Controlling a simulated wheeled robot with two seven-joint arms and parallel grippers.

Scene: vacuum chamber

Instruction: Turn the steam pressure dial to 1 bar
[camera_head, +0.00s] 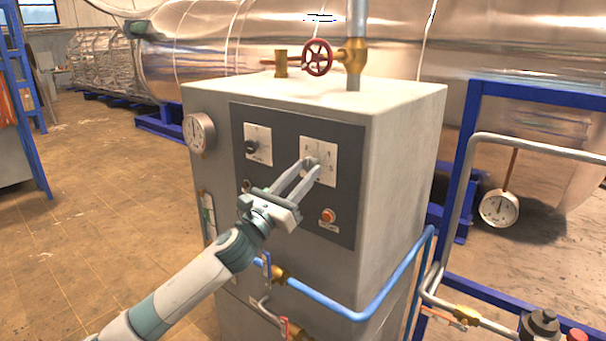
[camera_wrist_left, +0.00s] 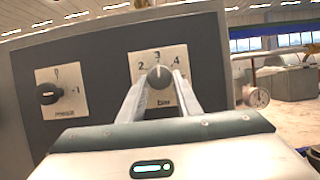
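The steam pressure dial is a dark round knob (camera_wrist_left: 160,76) on a pale square plate (camera_wrist_left: 177,60) marked 2, 3, 4 and "bar". Its pointer faces up, towards 3. In the head view the knob (camera_head: 312,162) sits at the upper right of the dark panel, partly hidden by my fingers. My left gripper (camera_head: 308,164) reaches it from the lower left. Its two fingers are apart, one on each side of the knob; the wrist view shows the fingertips (camera_wrist_left: 161,82) very close to its sides. Contact cannot be made out. My right gripper is in neither view.
A second knob (camera_wrist_left: 48,94) is left of the dial. An orange button (camera_head: 328,215) is below it. A gauge (camera_head: 199,133) is on the cabinet's left side. Blue pipe (camera_head: 350,315) and valves stick out below. A red handwheel (camera_head: 317,57) stands above the cabinet.

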